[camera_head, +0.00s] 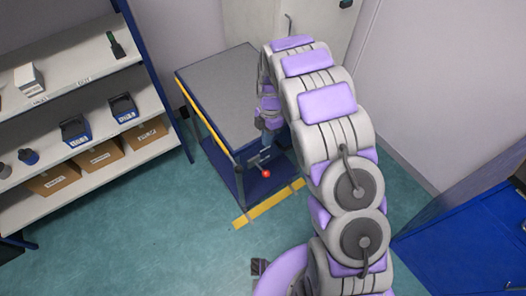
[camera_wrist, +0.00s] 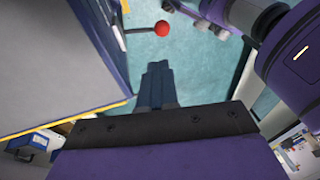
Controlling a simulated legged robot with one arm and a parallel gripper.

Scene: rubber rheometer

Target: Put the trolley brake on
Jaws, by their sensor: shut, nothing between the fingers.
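The trolley (camera_head: 222,92) has a grey top, a blue frame and a low blue shelf, and stands by the back wall. A lever with a red ball (camera_head: 266,173) sticks out low at its front end. The red ball (camera_wrist: 162,28) and its dark rod (camera_wrist: 136,31) also show at the top of the wrist view. My gripper (camera_head: 270,122) hangs beside the trolley's front right corner, above the red ball and apart from it. In the wrist view its dark fingers (camera_wrist: 157,84) are shut and empty, with the ball beyond their tips. My arm hides the trolley's right side.
Yellow tape (camera_head: 268,204) marks the floor in front of the trolley. A shelf rack (camera_head: 75,90) with boxes and small devices stands at left. A blue cabinet (camera_head: 470,235) stands at right. The green floor (camera_head: 160,245) between them is clear at front left.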

